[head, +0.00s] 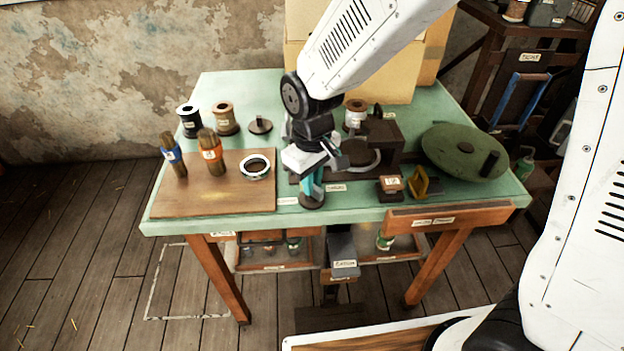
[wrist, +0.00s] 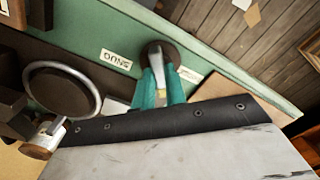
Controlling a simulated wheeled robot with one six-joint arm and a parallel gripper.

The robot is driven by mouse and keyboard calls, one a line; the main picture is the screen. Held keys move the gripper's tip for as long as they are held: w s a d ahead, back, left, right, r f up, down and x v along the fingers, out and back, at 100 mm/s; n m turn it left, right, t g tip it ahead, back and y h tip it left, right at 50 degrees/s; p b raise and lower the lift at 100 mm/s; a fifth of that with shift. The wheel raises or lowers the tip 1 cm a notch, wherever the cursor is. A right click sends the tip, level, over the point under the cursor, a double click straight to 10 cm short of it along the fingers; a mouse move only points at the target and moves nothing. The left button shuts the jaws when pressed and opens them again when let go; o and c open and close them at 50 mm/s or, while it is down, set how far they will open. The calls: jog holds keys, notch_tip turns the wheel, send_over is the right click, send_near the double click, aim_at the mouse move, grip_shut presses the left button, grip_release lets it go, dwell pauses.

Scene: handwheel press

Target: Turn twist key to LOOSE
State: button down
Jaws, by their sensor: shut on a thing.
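A SNUG label (wrist: 116,60) lies beside the key in the wrist view, on the press side. A second label (head: 287,201) lies left of the key in the head view, too small to read.
The dark press (head: 384,140) stands right behind the key.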

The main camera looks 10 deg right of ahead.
jog(key=n, duration=0.4)
jog(key=shift+w+a+r+n, duration=0.1)
jog(key=shift+w+n, duration=0.05)
jog(key=shift+n, duration=2.75)
jog(key=c, duration=1.4)
grip_release()
jog(key=shift+c, duration=0.2)
notch_tip(320, 180, up, 8)
jog(key=shift+f, duration=0.1)
